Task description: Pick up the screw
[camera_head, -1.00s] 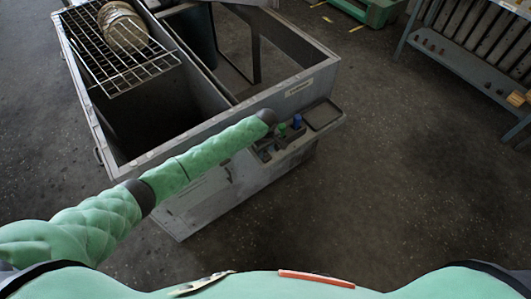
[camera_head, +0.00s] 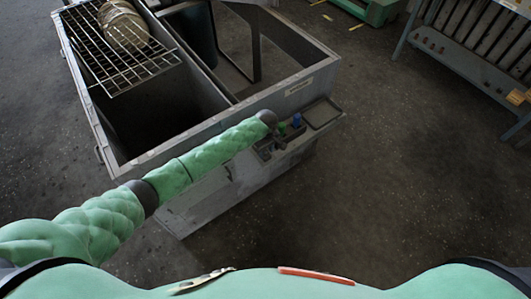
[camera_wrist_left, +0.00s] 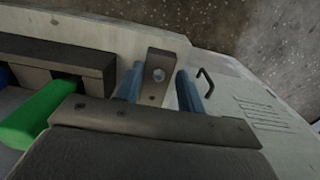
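I cannot make out a screw in either view. My left arm reaches from the left in the head view, and its wrist end is over the front ledge (camera_head: 306,131) of a grey metal bench. A green cylinder (camera_wrist_left: 35,115) lies left of the fingers. My right gripper is not in view.
On the ledge stand a small blue item (camera_head: 297,120) and a green one (camera_head: 282,129), beside a shallow tray (camera_head: 322,113). The bench's open frame (camera_head: 140,163) lies behind my left arm, with a wire rack (camera_head: 116,78) on it.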

